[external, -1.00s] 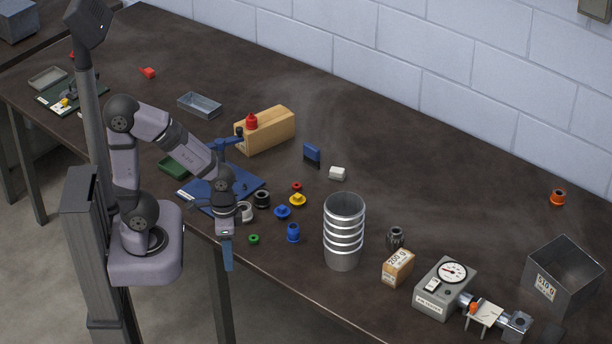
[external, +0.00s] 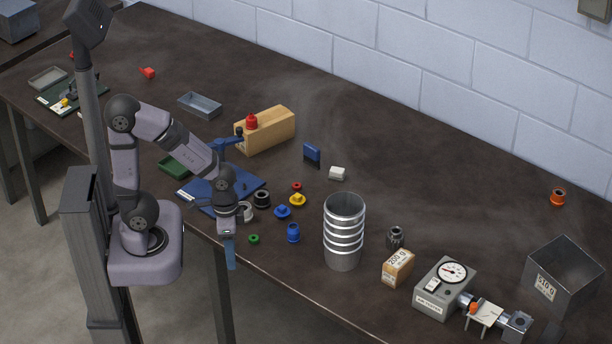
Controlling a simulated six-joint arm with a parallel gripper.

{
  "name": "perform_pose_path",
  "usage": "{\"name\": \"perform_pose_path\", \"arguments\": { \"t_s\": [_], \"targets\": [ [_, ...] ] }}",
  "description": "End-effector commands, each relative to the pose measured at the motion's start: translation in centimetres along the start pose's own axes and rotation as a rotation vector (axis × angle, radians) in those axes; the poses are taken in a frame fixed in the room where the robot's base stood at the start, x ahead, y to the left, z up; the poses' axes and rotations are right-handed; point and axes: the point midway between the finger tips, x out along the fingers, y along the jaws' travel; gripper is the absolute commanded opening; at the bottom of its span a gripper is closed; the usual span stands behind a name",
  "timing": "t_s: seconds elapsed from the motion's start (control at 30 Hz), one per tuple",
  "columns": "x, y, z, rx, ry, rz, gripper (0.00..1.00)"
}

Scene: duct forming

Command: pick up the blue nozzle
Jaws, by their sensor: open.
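A small blue nozzle (external: 293,233) stands upright on the dark table near its front edge, left of the ribbed metal duct. A flatter blue piece (external: 283,212) with a wide rim lies just behind it. My gripper (external: 231,264) hangs downward at the table's front edge, left of the blue nozzle and apart from it. Its blue fingers are open, with nothing seen between them; the gap is too small to make out. The blue nozzle is in full view.
The tall ribbed duct (external: 343,240) stands right of the nozzle. A small green ring (external: 254,239) lies between my gripper and the nozzle. A yellow piece (external: 298,200), a black ring (external: 262,199) and a blue mat (external: 245,181) lie behind. The table's middle back is clear.

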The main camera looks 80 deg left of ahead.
Motion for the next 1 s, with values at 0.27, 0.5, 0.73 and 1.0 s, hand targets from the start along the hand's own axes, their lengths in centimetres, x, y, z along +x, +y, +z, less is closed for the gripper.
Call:
{"name": "perform_pose_path", "arguments": {
  "t_s": [0.27,0.5,0.73,1.0],
  "targets": [
    [0.0,-8.1,-9.4,0.031,0.237,-0.158,0.49],
    [-0.9,-17.4,-20.2,0.182,0.556,-0.271,0.49],
    [-0.2,-21.9,-25.1,0.406,0.818,-0.188,0.49],
    [2.5,-21.7,-20.6,0.632,1.017,0.154,0.49]
  ]
}}
